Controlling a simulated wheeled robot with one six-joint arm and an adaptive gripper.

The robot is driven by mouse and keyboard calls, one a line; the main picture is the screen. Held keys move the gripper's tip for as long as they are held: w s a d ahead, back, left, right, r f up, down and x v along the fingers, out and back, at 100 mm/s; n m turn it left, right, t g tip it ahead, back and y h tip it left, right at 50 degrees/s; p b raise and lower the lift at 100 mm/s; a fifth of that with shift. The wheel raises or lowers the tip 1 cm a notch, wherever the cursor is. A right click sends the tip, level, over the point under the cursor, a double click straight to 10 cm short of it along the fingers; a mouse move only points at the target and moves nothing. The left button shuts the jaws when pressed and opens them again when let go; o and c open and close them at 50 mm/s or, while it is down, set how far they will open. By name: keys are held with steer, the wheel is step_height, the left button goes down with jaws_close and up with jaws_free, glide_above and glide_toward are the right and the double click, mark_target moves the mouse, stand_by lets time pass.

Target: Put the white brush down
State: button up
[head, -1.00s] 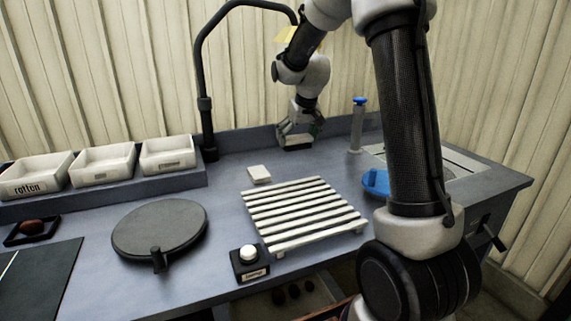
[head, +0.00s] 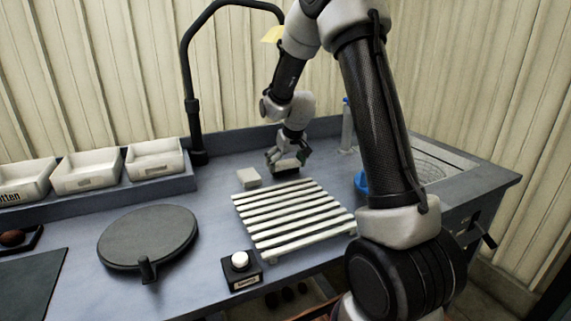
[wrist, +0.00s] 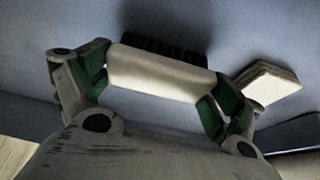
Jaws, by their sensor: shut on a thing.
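The white brush (wrist: 158,73), a pale block with dark bristles on its far side, lies across my gripper in the wrist view. My gripper (head: 288,163) is shut on it, with a green-lined finger at each end of the brush. In the head view my gripper is low over the back of the grey-blue counter (head: 222,218), behind the white slatted rack (head: 290,214). The brush is mostly hidden there by the fingers. I cannot tell whether its bristles touch the counter.
A small white block (head: 249,177) lies just left of my gripper; it also shows in the wrist view (wrist: 267,82). A blue-topped clear cylinder (head: 347,128) stands to the right. A black lamp post (head: 190,100), white bins (head: 154,159) and a round dark plate (head: 148,236) are leftward.

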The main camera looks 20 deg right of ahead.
steer(key=shift+f, duration=0.1)
steer(key=o, duration=0.6)
steer(key=s+f+v, duration=0.1)
steer(key=s+v, duration=0.2)
steer(key=v, duration=1.5)
steer(key=s, duration=0.9)
steer(key=s+a+r, duration=0.1)
steer(key=s, duration=0.8)
steer(key=s+a+r, duration=0.1)
steer(key=s, duration=0.8)
steer(key=shift+s+r, duration=0.15)
steer(key=shift+s, duration=0.05)
